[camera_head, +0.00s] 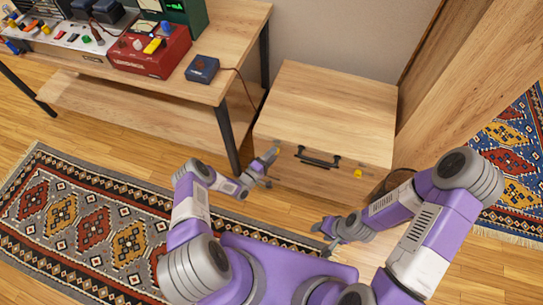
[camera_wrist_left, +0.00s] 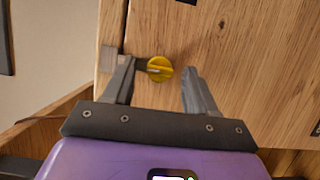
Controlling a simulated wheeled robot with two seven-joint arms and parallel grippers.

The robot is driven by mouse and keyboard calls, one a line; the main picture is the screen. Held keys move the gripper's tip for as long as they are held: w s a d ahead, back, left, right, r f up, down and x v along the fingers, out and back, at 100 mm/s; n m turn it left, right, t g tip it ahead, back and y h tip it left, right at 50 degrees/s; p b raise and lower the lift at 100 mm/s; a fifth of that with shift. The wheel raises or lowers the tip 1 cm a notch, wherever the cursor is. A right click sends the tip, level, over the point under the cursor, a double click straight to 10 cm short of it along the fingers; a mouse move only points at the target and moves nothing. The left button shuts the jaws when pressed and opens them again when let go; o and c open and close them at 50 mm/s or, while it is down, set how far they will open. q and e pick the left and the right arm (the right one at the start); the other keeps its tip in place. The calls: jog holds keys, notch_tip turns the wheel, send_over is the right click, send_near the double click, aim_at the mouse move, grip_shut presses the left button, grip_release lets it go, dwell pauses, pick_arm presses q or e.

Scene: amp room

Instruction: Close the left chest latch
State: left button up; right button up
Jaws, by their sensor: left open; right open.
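The wooden chest (camera_head: 325,110) stands against the wall, its lid down, with a black handle (camera_head: 318,160) on its front. In the left wrist view the left latch (camera_wrist_left: 160,68), a round yellow knob with a bar across it, sits near the chest's edge beside a grey metal plate (camera_wrist_left: 109,56). My left gripper (camera_wrist_left: 156,76) is open, with one finger on each side of the knob; I cannot tell whether they touch it. In the head view my left gripper (camera_head: 268,167) hides most of that latch. The yellow right latch (camera_head: 358,174) shows clearly. My right gripper (camera_head: 328,236) is open and empty, away from the chest.
A wooden workbench (camera_head: 230,55) with electronic gear stands left of the chest, its black leg (camera_head: 227,138) close to my left arm. A wooden panel (camera_head: 450,90) rises at right. A patterned rug (camera_head: 100,225) covers the floor at left.

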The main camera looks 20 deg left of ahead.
pick_arm(q)
jog(key=shift+s+a, duration=0.1)
jog(key=p+v, duration=0.1)
jog(key=v, duration=0.6)
jog(key=shift+s+p, duration=0.2)
jog(key=shift+p, duration=0.15)
jog(key=shift+w, duration=0.1)
